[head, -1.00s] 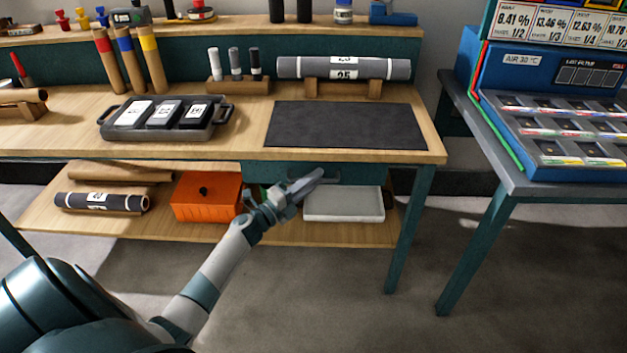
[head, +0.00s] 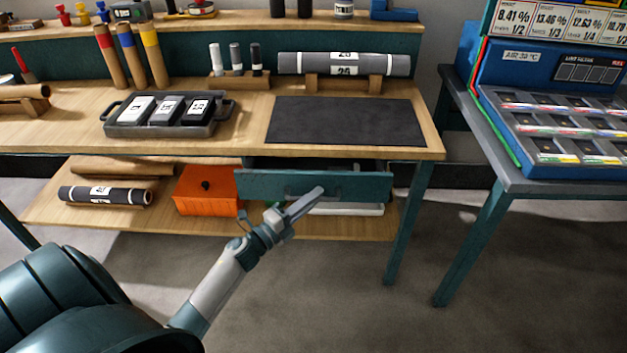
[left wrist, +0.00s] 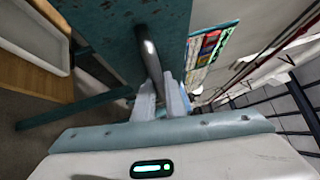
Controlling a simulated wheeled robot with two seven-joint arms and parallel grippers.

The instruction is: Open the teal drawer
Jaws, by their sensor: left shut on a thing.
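The teal drawer (head: 262,186) sits under the tabletop at the right half of the workbench. It is partly pulled out, and a dark gap shows above its front. My left gripper (head: 319,191) is at the middle of the drawer front, shut on its metal handle. In the left wrist view the two pale fingers (left wrist: 160,98) close around the grey bar handle (left wrist: 151,58), with the teal drawer front (left wrist: 105,28) behind it. The inside of the drawer is mostly hidden. My right gripper is not in view.
A black mat (head: 345,122) and a case of cards (head: 165,125) lie on the tabletop. The floor in front is clear.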

